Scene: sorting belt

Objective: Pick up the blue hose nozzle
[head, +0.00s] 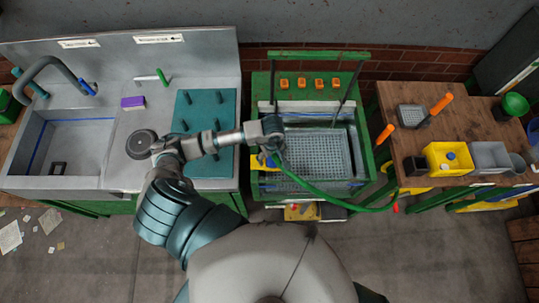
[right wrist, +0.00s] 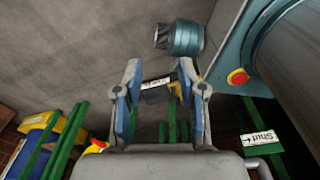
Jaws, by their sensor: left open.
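The left gripper (head: 272,143) is over the left front edge of the wash basin (head: 350,140), pointing down and open. A small blue part (head: 269,163), which looks like the hose nozzle, shows just below its fingers beside a yellow piece. It is partly hidden by the gripper, and I cannot tell whether they touch. A green hose (head: 325,195) runs from there along the basin's front to the right. The right gripper (right wrist: 160,68) shows only in the right wrist view. Its two fingers stand apart with nothing seen held between them.
A steel sink (head: 65,145) and a teal pegged mat (head: 208,105) are at left. A wooden table (head: 460,118) at right holds a yellow bin (head: 432,158), a grey bin (head: 489,156) and an orange-handled tool (head: 440,105). Orange blocks line the back shelf (head: 318,62).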

